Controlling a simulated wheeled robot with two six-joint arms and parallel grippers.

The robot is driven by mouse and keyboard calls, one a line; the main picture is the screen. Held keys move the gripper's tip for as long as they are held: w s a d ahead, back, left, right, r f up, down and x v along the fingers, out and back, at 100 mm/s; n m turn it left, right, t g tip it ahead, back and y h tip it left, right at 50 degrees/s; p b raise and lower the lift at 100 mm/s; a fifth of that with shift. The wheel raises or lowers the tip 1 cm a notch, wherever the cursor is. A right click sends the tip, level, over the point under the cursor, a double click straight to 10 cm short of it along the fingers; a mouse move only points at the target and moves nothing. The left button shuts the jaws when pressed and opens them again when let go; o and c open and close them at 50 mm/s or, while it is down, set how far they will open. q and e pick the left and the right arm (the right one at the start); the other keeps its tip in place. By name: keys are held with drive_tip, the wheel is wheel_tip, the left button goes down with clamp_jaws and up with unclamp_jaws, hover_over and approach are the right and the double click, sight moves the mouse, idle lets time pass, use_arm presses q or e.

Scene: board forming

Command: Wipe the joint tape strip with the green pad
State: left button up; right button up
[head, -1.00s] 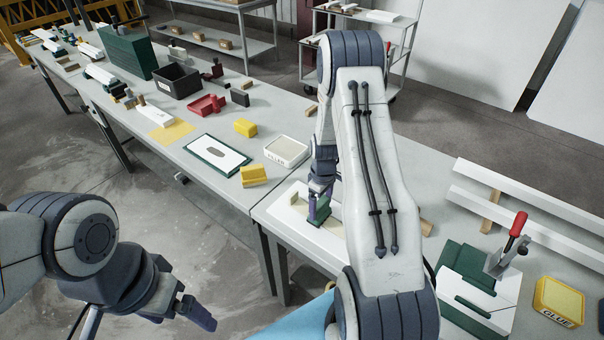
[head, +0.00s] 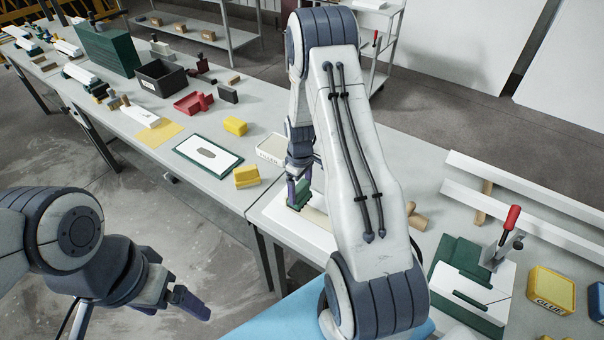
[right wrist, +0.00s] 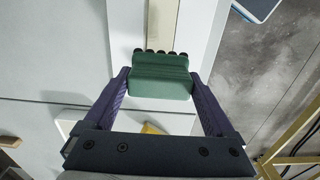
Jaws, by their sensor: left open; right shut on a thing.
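My right gripper (head: 291,190) is shut on the green pad (head: 302,193), low over a white board (head: 288,236) at the near table's left end. In the right wrist view the green pad (right wrist: 160,84) sits between the purple fingers. A beige strip, the joint tape (head: 316,217), shows on the board beside the pad, partly hidden by my arm; the strip (right wrist: 165,20) also runs away beyond the pad in the wrist view. I cannot tell whether the pad touches it. My left gripper (head: 192,303) is open and empty over the floor at lower left.
A filler tub (head: 270,150), yellow block (head: 246,177) and green-edged tray (head: 181,145) lie on the long bench beyond. Right of my arm are a green-and-white board (head: 468,285), a red-handled tool (head: 507,235), a glue tub (head: 550,290) and long white rails (head: 520,220).

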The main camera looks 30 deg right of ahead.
wheel_tip(320, 180, up, 2)
drive_tip(key=shift+s+r+p, duration=0.1)
drive_tip(key=shift+p, duration=0.45)
drive_tip(key=shift+r+p, duration=0.55)
drive_tip(key=shift+r, duration=0.6)
